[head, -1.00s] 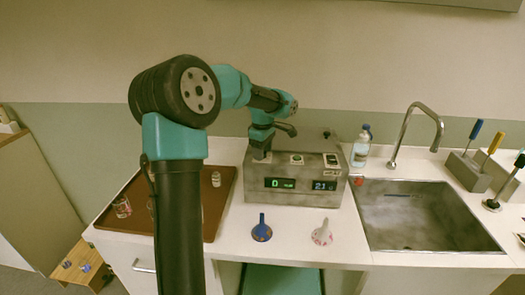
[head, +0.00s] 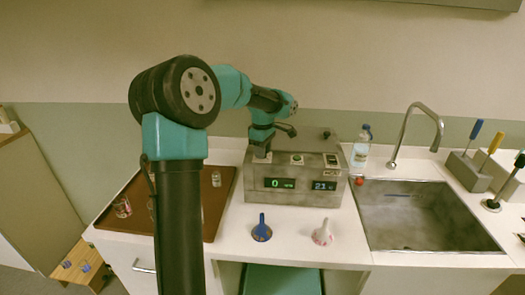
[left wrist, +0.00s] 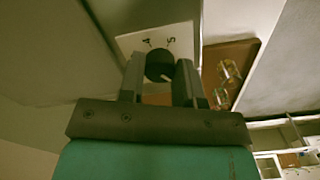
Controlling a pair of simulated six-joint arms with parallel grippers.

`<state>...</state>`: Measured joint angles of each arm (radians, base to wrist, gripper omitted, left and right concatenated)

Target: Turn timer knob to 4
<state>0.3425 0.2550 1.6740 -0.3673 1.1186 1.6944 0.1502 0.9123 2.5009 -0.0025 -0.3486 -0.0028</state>
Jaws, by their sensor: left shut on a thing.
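The grey box-shaped device (head: 307,186) stands on the counter with two lit displays on its front; the left one reads 0 and the right one 21. My left gripper (head: 262,155) points down at the device's top left. In the left wrist view the gripper (left wrist: 161,75) is shut on a round black knob (left wrist: 159,63), one finger on each side. The knob sits on a white dial plate (left wrist: 138,40) with number marks beyond the knob. The knob itself is hidden in the head view. My right gripper is not in view.
A brown tray (head: 222,209) with small glass items lies left of the device. A blue funnel-like piece (head: 262,231) and a white one (head: 323,234) stand in front. A bottle (head: 361,147) and a sink (head: 425,215) are to the right.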

